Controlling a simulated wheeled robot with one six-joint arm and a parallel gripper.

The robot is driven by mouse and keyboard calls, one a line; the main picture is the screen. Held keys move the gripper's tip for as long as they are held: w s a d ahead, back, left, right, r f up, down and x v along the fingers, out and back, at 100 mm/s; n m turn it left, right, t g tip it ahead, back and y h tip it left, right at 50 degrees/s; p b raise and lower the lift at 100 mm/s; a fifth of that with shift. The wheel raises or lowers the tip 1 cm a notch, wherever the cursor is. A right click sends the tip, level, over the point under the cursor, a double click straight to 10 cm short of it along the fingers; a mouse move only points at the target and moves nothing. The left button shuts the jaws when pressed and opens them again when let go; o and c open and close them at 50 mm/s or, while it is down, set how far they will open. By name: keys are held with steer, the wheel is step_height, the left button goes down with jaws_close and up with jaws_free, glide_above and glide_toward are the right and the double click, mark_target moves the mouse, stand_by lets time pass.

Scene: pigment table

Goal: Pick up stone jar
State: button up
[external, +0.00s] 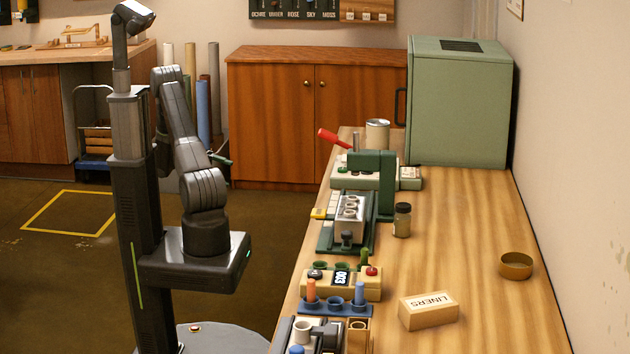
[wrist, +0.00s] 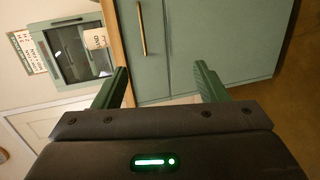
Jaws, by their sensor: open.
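A small jar (external: 402,222) with a dark lid and tan-grey contents stands upright on the wooden bench in the external view, right of the green press. A wider pale canister (external: 377,134) stands further back; I cannot tell for certain which one is the stone jar. Neither is recognisable in the wrist view. My gripper (wrist: 161,72) is open, with two green fingers apart and nothing between them. In the external view the gripper is mostly hidden behind my arm, left of the bench and well away from both jars.
The bench (external: 470,215) carries a green press (external: 372,185), a counter box (external: 341,280), a LINERS box (external: 428,311), a brass-coloured ring dish (external: 516,266) and a large green cabinet (external: 458,105). The wrist view faces a green cupboard (wrist: 225,50). Floor left of the bench is clear.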

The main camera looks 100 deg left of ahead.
steer(key=w+d+r+m+g+h+p, duration=0.2)
steer(key=w+d+r+m+g+h, duration=0.25)
steer(key=w, duration=0.65)
steer(key=w+d+r+m+g+h+p, duration=0.1)
steer(key=w+d+r+m+g+p, duration=0.15)
steer(key=w+r+g, duration=0.6)
steer(key=w+d+r+m+g+h+p, duration=0.1)
steer(key=w+d+r+m+h, duration=0.25)
steer(key=w, duration=1.05)
steer(key=w+d+r+m+g+y+p, duration=0.2)
steer(key=w+d+r+m+g+y, duration=0.15)
steer(key=w+d+r, duration=0.5)
steer(key=w+d+r+m+g+y+p, duration=0.25)
steer(key=w+d+r+y, duration=0.3)
steer(key=d, duration=0.65)
steer(key=w+d+f+m+t+b, duration=0.1)
steer(key=w+d+t+b, duration=0.25)
steer(key=w+d, duration=0.3)
steer(key=m+t+p, duration=0.2)
steer(key=t, duration=0.4)
glide_above(403, 205)
steer(key=s+a, duration=0.1)
steer(key=s, duration=0.3)
step_height(403, 205, down, 2)
steer(key=shift+g, duration=0.25)
steer(key=x, duration=0.8)
steer(key=shift+a+f+p, duration=0.15)
steer(key=shift+a+p, duration=0.15)
steer(key=shift+p+x, duration=0.45)
steer(key=shift+x, duration=2.25)
